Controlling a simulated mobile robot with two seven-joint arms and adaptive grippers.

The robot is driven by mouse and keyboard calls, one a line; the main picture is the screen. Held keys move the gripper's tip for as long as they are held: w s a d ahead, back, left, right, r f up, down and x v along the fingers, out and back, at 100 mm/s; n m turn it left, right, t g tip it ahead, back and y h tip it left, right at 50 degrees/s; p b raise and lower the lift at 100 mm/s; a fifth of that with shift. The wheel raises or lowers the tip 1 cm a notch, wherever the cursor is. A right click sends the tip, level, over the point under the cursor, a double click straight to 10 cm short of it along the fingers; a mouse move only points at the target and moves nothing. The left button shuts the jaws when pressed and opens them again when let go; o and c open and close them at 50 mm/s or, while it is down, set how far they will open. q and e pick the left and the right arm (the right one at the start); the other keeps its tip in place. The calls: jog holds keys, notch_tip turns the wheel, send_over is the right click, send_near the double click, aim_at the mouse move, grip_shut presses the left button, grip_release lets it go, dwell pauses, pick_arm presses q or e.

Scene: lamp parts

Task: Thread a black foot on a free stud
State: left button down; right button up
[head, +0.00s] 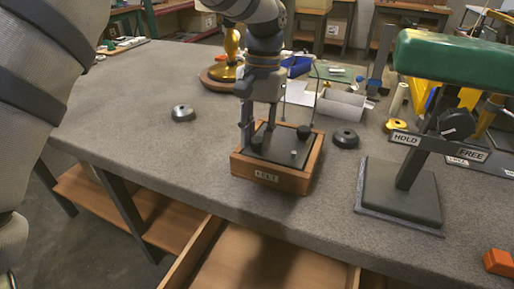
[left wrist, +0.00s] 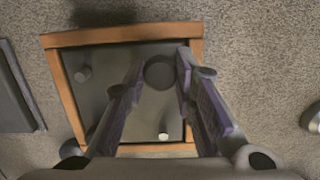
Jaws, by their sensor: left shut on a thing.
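A wooden-framed base (head: 270,177) with a dark top plate stands near the table's front edge. My left gripper (head: 252,138) is over the plate's left part, pointing down, shut on a black foot (head: 257,144). The left wrist view shows this foot (left wrist: 160,72) between the fingertips; whether it sits on a stud beneath is hidden. A bare stud (head: 293,153) stands at the plate's front right. The wrist view shows a pale-topped stud (left wrist: 163,132) between the fingers. Another black foot (head: 304,132) is at the plate's back right corner. My right gripper is not in view.
A lamp stand with a green shade (head: 455,65) and square foot is at right. A white tray (head: 341,105) and blue bin (head: 297,66) lie behind.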

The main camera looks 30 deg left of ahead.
pick_arm(q)
jog(key=m, duration=0.2)
jog(key=f+m, duration=0.1)
jog(key=shift+s+m+y, duration=0.25)
jog(key=shift+m+y, duration=0.05)
jog(key=m, duration=0.3)
jog(key=shift+f, duration=0.1)
jog(key=shift+d+m+p, duration=0.1)
jog(key=shift+m+p, duration=0.2)
jog(key=shift+m, duration=0.6)
jog(key=c, duration=1.2)
grip_release()
jog(key=shift+w, duration=0.1)
jog(key=shift+c, duration=0.2)
jog(key=shift+w+r+y, duration=0.1)
jog(key=shift+r+y, duration=0.15)
jog(key=shift+y, duration=0.05)
